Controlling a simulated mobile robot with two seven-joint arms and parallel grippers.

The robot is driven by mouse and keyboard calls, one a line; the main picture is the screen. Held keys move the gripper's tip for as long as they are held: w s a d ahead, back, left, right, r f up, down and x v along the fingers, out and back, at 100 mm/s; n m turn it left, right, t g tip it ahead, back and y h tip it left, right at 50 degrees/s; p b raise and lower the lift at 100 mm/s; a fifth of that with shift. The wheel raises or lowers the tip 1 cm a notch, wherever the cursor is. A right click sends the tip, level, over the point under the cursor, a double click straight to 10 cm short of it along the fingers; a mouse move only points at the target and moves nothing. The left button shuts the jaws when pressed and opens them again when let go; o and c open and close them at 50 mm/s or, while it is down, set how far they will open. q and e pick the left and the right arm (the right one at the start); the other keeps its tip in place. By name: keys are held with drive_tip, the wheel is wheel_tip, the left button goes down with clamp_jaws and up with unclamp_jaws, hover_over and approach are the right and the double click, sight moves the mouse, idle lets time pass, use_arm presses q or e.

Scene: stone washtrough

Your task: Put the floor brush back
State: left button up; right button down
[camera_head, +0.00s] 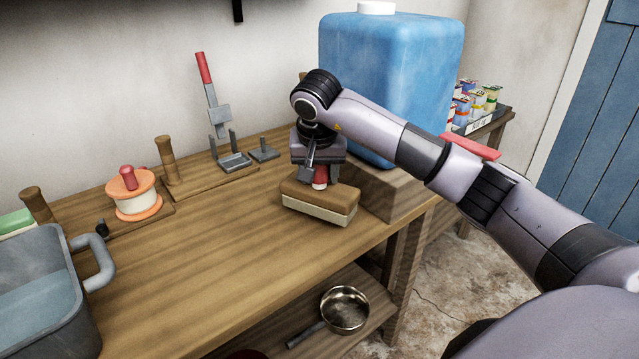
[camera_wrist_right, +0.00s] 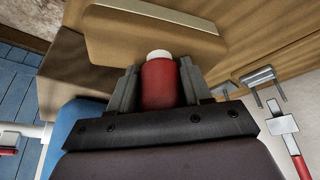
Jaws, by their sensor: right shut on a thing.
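The floor brush (camera_head: 318,200) is a brown block with a cream layer underneath and a red grip on top. My right gripper (camera_head: 318,176) is shut on the red grip from above. In the right wrist view the grip (camera_wrist_right: 160,82) stands between the two fingers of the gripper (camera_wrist_right: 160,90), with the brush block (camera_wrist_right: 150,35) beyond it. The brush is low over the right part of the wooden bench (camera_head: 200,260); I cannot tell whether it touches the top. My left gripper is not in view.
A large blue tank (camera_head: 390,75) on a wooden block stands right behind the brush. A grey forked holder (camera_head: 234,162), a red-handled tool (camera_head: 208,90), a wooden peg (camera_head: 167,160) and an orange-rimmed spool (camera_head: 133,195) line the back. A grey tub (camera_head: 40,290) is at left. Mid-bench is clear.

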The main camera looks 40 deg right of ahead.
drive_tip(key=shift+f, duration=1.3)
drive_tip(key=shift+f, duration=0.15)
drive_tip(key=shift+c, duration=2.4)
unclamp_jaws()
drive_tip(key=shift+r, duration=0.3)
drive_tip(key=v, duration=1.1)
drive_tip(key=shift+s+r+p, duration=0.2)
drive_tip(key=shift+r+p, duration=0.1)
